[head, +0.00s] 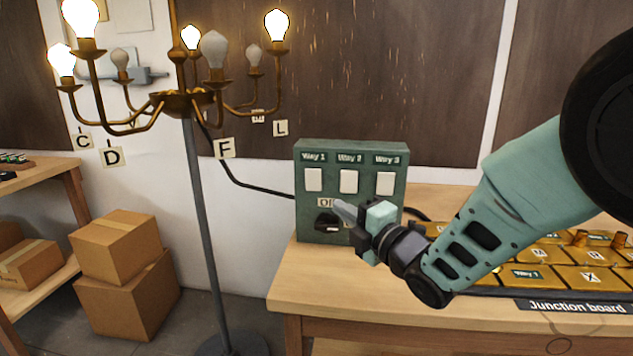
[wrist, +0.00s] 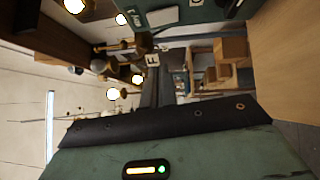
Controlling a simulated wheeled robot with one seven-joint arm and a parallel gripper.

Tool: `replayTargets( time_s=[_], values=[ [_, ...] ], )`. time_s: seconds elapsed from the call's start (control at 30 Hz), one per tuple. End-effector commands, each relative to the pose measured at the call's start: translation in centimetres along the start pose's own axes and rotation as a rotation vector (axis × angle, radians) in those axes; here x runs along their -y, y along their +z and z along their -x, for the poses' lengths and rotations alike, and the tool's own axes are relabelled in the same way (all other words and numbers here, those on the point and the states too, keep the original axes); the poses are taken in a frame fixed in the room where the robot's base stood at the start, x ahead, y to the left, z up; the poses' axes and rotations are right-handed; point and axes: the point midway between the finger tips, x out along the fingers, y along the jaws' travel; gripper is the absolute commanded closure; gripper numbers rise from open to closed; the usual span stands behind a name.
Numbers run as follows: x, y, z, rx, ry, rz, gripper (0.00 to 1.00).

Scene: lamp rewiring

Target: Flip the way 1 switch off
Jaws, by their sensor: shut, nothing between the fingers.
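The green switch box (head: 301,215) stands at the left end of the bench, with white switches under labels Way 1, Way 2 and Way 3. The Way 1 switch (head: 313,180) is the leftmost; I cannot tell its position from its face. My gripper (head: 341,208) is shut and empty. Its tip is in front of the lower panel, below and right of the Way 1 switch, partly covering an "O…" label beside the black knob (head: 327,221). Contact cannot be told. Part of the box also shows at the top of the wrist view (wrist: 207,10).
A brass chandelier (head: 180,102) on a grey pole stands left of the box; several bulbs are lit, others dark. A black cable joins it to the box. The junction board (head: 575,307) lies on the bench (head: 340,290) at right. Cardboard boxes (head: 125,300) stand at left.

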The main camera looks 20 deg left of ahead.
Motion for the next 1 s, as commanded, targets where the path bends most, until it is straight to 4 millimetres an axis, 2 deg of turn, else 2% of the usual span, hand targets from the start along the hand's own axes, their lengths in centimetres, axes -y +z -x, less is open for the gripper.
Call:
replayTargets(
  time_s=[0.17, 0.67, 0.8, 1.0],
  values=[
    [-0.1, 0.0, -1.3, 0.000, 0.001, 0.000, 1.00],
    [-0.2, 0.0, -10.0, -0.001, 0.000, -0.001, 1.00],
    [-0.2, 1.5, -11.4, 0.002, 0.000, -0.001, 1.00],
    [-0.1, 2.6, -12.5, 0.001, -0.001, -0.001, 1.00]
  ],
)
